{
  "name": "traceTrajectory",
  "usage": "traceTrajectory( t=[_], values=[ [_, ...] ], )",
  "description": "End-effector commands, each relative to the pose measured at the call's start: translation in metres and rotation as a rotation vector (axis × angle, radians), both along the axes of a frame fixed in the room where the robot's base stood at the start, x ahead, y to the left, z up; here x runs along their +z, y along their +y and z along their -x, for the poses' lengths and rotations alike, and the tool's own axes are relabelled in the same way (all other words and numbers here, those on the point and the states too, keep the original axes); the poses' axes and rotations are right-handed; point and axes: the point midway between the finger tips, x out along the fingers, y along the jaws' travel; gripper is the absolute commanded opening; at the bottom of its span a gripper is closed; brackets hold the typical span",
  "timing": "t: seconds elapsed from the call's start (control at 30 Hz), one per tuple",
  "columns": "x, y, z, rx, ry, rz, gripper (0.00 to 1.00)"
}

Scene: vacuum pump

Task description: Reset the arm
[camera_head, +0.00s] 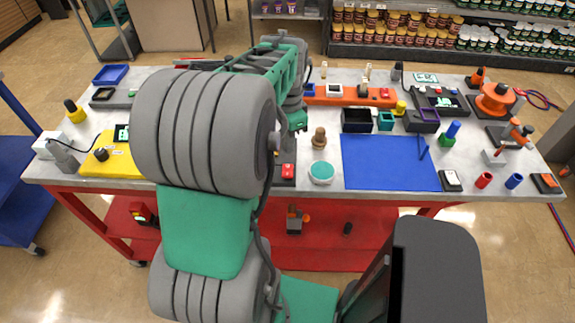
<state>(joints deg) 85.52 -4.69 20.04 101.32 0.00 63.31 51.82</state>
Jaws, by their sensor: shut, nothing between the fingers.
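My arm rises from the bottom of the head view and bends over the grey-topped work table (330,187). My gripper (287,150) is at the lower end of the wrist, small and partly hidden by the arm. It is shut and I see nothing held in it. I cannot tell its exact height above the table. A dark item with a red part (288,172) lies just below it in the picture.
A blue mat (388,163), a round teal-topped container (321,173) and a brown knobbed piece (319,138) lie right of the gripper. Black bins (356,121) and an orange fixture (350,95) stand behind. A yellow plate (112,160) is at left. My arm hides part of the table.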

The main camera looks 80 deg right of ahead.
Motion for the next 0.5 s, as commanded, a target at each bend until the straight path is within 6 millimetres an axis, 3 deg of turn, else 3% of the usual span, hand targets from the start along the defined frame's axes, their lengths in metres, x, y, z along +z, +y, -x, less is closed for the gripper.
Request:
traceTrajectory(
  t=[0.4, 0.47, 0.5],
  values=[
    [0.001, 0.000, 0.000, 0.000, 0.000, 0.000, 0.00],
    [0.003, 0.004, -0.013, 0.048, -0.001, 0.007, 0.00],
    [0.006, 0.008, -0.029, 0.109, -0.001, 0.016, 0.00]
  ],
)
